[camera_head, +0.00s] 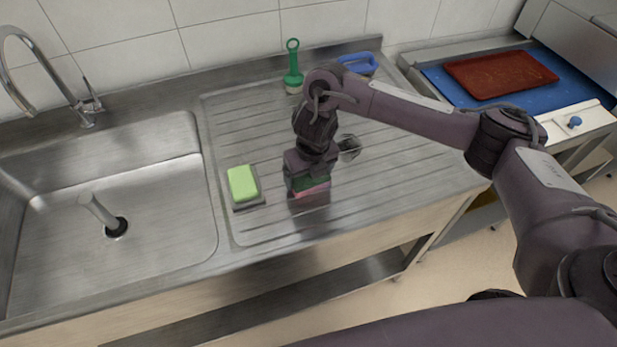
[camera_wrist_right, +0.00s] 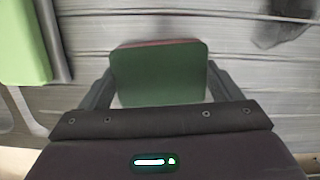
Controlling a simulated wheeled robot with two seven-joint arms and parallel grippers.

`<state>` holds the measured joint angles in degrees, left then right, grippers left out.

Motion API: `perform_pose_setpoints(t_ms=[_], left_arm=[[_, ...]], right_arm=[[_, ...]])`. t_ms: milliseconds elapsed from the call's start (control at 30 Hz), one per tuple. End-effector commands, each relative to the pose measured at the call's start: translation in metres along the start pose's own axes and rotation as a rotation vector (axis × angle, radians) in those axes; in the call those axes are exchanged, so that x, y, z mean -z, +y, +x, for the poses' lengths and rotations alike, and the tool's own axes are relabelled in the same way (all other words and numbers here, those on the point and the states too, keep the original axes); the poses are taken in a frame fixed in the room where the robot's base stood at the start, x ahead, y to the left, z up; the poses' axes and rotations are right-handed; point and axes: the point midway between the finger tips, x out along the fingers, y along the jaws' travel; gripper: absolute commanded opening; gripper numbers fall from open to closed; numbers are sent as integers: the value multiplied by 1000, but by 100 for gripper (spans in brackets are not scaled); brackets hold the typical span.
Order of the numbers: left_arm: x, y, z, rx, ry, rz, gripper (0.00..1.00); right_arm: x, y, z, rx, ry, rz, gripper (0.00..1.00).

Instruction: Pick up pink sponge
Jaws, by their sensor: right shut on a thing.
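The pink sponge (camera_head: 313,190) is on the ribbed steel drainboard, mostly hidden under my right gripper (camera_head: 308,184) in the head view. Its pink lower edge and dark green top show there. In the right wrist view the sponge (camera_wrist_right: 158,75) shows its dark green face, with a thin pink edge at the far side. My right gripper (camera_wrist_right: 158,88) has a finger on each side of it and is shut on it. I cannot tell whether the sponge touches the drainboard. My left gripper is not in view.
A light green sponge (camera_head: 242,183) lies on the drainboard (camera_head: 240,120) to the left. A green brush (camera_head: 293,70) and a blue-handled brush (camera_head: 358,63) are at the back. A sink (camera_head: 110,225) with a faucet is at left; a red tray (camera_head: 500,75) on a blue surface is at right.

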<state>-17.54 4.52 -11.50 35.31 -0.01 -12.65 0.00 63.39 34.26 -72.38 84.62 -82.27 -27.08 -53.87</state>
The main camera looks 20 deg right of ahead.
Motion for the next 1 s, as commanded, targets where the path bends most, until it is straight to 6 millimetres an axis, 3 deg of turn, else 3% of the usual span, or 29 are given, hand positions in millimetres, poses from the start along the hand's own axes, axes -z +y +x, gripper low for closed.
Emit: perform_pose_setpoints(t_ms=[267,467,733,1000], left_arm=[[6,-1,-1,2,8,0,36],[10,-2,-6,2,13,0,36],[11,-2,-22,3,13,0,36],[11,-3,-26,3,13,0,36]], right_arm=[[-1,0,-3,0,-1,0,64],[-5,0,-23,0,-5,-3,64],[-16,-1,-94,4,-10,-4,64],[-25,0,-156,3,-7,-2,64]])
